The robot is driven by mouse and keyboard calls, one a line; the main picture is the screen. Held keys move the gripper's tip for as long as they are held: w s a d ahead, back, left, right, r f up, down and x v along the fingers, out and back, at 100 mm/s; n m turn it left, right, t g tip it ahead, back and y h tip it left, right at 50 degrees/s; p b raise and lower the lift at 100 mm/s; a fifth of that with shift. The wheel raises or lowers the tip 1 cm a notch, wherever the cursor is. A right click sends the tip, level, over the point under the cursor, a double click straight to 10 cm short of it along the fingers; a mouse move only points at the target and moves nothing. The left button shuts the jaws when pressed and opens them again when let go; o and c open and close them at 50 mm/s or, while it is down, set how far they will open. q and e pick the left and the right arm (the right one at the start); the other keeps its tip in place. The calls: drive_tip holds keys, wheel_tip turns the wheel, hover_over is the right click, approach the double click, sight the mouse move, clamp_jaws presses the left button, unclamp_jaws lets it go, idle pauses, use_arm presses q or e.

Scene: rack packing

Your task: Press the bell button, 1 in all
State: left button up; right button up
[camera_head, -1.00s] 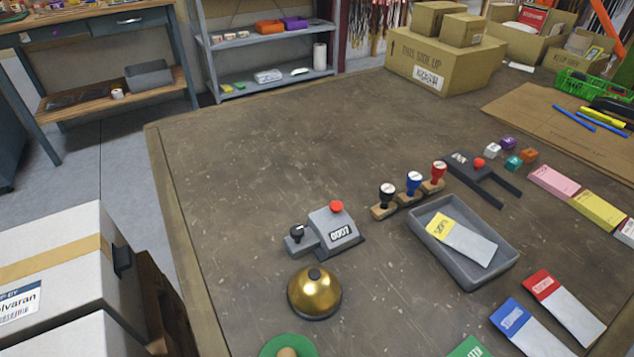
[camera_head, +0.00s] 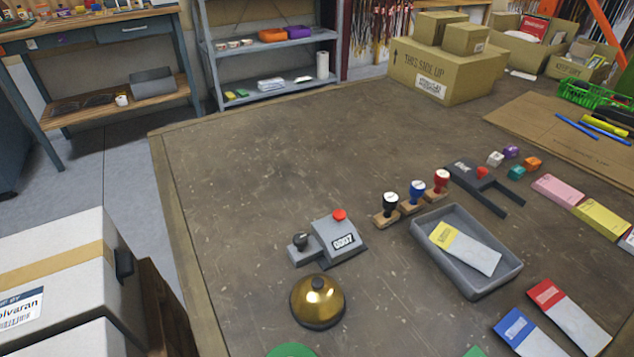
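Neither of my grippers is in view.
A grey counter (camera_head: 338,238) with a red button stands just behind the bell. Several stamps (camera_head: 417,193) and a grey tray (camera_head: 468,283) holding a yellow-topped packet lie to the right. A green round thing (camera_head: 291,350) is cut off in front. The table's left half is clear.

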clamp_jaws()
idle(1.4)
